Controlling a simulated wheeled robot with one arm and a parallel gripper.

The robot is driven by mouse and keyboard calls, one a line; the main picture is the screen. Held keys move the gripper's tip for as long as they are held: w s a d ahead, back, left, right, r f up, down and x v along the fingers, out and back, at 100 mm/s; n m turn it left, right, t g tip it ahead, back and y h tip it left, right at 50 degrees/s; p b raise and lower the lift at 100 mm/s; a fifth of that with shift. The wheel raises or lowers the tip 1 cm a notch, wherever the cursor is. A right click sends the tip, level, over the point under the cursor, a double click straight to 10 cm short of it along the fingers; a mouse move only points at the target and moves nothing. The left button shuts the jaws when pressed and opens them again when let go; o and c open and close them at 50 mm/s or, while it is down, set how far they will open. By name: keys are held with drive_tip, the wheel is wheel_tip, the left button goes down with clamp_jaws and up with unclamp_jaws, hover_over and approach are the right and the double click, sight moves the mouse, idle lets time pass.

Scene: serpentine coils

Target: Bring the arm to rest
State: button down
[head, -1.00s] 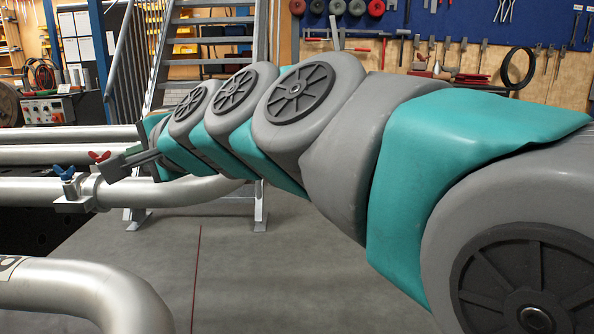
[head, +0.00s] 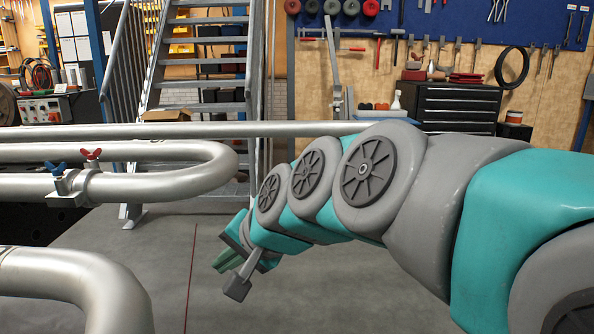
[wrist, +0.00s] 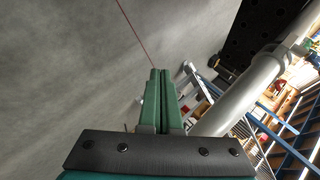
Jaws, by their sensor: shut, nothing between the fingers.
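My gripper (head: 230,262) is at the end of my arm, low over the grey floor and to the right of the pipes in the head view. Its green fingers lie together, and nothing is between them. The wrist view shows the closed fingers (wrist: 160,78) pointing over bare floor, with a pipe close to their right. My arm reaches in from the right of the head view and bends down towards the gripper.
A silver pipe coil (head: 215,178) with a blue valve (head: 57,169) and a red valve (head: 90,154) is at left. Another pipe bend (head: 95,285) is at front left. Metal stairs (head: 195,65) and a black tool chest (head: 458,105) stand behind. The middle floor (head: 265,312) is clear.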

drive_tip(key=s+d+f+n+g+h, duration=0.1)
drive_tip(key=s+d+f+g+h, duration=0.2)
drive_tip(key=s+d+f, duration=0.7)
drive_tip(key=s+d+f+n+g+h, duration=0.2)
drive_tip(key=s+d+f+g+h, duration=0.2)
drive_tip(key=s+d+f, duration=0.5)
drive_tip(key=s+d, duration=0.3)
drive_tip(key=d, duration=0.4)
drive_tip(key=shift+s+d+f+n, duration=0.25)
drive_tip(key=shift+s+f+n, duration=0.05)
drive_tip(key=shift+s+f, duration=0.1)
